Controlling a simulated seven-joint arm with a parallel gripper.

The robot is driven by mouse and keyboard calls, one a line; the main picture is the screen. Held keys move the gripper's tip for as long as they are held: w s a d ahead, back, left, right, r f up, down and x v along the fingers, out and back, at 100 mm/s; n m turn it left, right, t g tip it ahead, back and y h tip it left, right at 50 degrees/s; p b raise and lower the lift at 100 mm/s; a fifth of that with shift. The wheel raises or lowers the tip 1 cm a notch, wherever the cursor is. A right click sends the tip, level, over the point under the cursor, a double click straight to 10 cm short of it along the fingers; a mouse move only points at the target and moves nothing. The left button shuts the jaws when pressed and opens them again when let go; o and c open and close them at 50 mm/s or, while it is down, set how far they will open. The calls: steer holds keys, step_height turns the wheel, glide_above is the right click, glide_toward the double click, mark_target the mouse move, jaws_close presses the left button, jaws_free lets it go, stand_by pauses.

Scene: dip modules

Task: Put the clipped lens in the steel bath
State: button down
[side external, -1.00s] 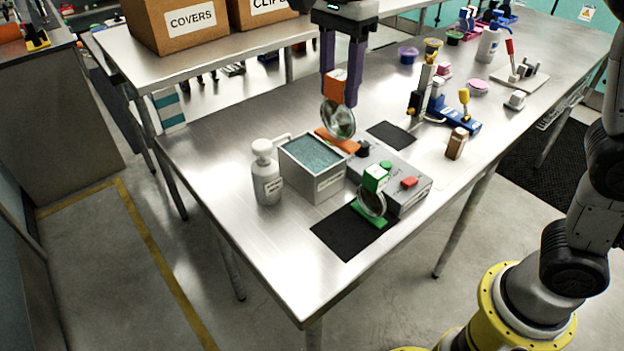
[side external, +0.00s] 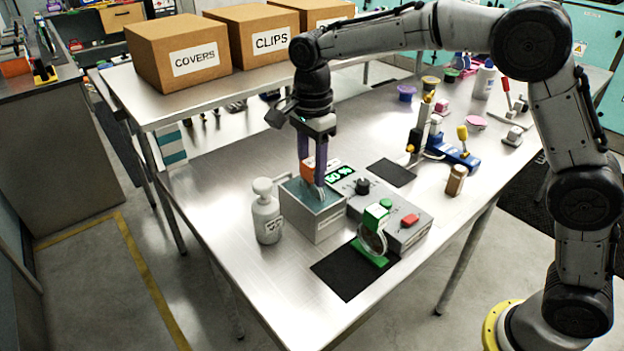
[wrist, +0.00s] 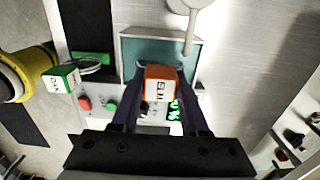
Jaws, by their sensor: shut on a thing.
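My gripper (side external: 312,180) points down over the steel bath (side external: 316,226) and is shut on the orange clip (side external: 308,165). In the wrist view the orange clip (wrist: 160,85) shows its labelled top between my fingers, over the blue-green liquid. The lens under the clip is mostly hidden by my fingers and the bath and appears down in the liquid; its exact depth I cannot tell. A second lens in a green clip (side external: 378,217) stands upright on a black mat (side external: 347,272), right of the bath.
A grey control box (side external: 408,235) with a lit green display, a black knob and a red button stands against the bath's right side. A white bottle (side external: 266,212) stands close on its left. A brown-capped bottle (side external: 456,181) and a blue tool (side external: 460,155) are farther right.

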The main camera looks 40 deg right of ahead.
steer(key=shift+f, duration=1.35)
steer(key=shift+f, duration=0.1)
steer(key=shift+c, duration=2.1)
jaws_free()
step_height(320, 180, up, 12)
steer(key=shift+f, duration=0.25)
steer(key=shift+r, duration=0.4)
